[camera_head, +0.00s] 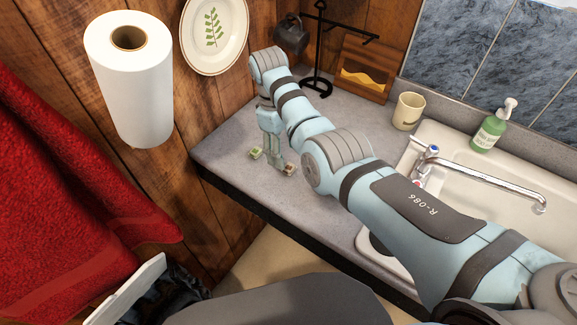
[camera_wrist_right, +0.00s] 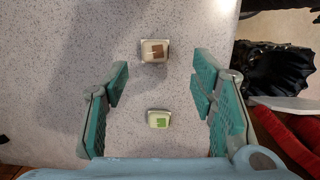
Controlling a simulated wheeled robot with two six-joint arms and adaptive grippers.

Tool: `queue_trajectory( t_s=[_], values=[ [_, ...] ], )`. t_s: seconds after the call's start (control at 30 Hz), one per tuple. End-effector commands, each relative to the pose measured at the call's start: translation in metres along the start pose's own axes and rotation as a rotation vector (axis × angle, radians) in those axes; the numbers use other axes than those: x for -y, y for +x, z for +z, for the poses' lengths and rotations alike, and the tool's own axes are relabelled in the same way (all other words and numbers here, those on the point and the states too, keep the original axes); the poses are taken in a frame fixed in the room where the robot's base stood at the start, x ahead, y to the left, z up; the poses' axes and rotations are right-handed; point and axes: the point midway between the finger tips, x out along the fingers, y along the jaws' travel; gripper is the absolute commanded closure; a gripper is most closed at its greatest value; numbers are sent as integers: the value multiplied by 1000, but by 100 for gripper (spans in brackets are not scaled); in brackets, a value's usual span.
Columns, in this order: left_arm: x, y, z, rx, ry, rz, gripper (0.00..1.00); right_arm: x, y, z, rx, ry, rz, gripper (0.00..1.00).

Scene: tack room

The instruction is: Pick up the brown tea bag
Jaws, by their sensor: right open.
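The brown tea bag (camera_head: 290,169), a small pale packet with a brown label, lies on the grey counter. In the right wrist view it (camera_wrist_right: 154,50) lies just beyond the fingertips, above the middle. A similar tea bag with a green label (camera_head: 256,153) lies beside it; in the wrist view it (camera_wrist_right: 158,119) shows between the fingers. My right gripper (camera_head: 272,150) points down over the counter near both packets. Its teal-padded fingers (camera_wrist_right: 160,88) are spread apart with nothing held. My left gripper is not in view.
The counter (camera_head: 226,150) around the packets is mostly clear. A cream mug (camera_head: 409,110), a wooden napkin holder (camera_head: 362,75) and a black mug stand (camera_head: 319,60) stand farther back. The sink (camera_head: 470,185) is at right. A paper towel roll (camera_head: 130,80) hangs on the wooden wall.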

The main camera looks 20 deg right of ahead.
Motion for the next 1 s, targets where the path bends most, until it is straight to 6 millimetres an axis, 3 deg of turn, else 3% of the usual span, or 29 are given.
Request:
queue_trajectory(
  t_s=[0.17, 0.3, 0.5, 0.73, 1.0],
  values=[
    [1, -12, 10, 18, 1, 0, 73, -2, 31, 6, 8, 1, -5, 48],
    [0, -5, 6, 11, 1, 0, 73, -3, 55, 6, 8, 1, -5, 48],
    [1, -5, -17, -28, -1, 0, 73, -3, 56, 6, 7, 2, -5, 48],
    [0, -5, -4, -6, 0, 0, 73, -3, 56, 7, 7, 3, -5, 80],
    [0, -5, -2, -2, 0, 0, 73, -3, 56, 6, 7, 2, -5, 82]
  ],
)
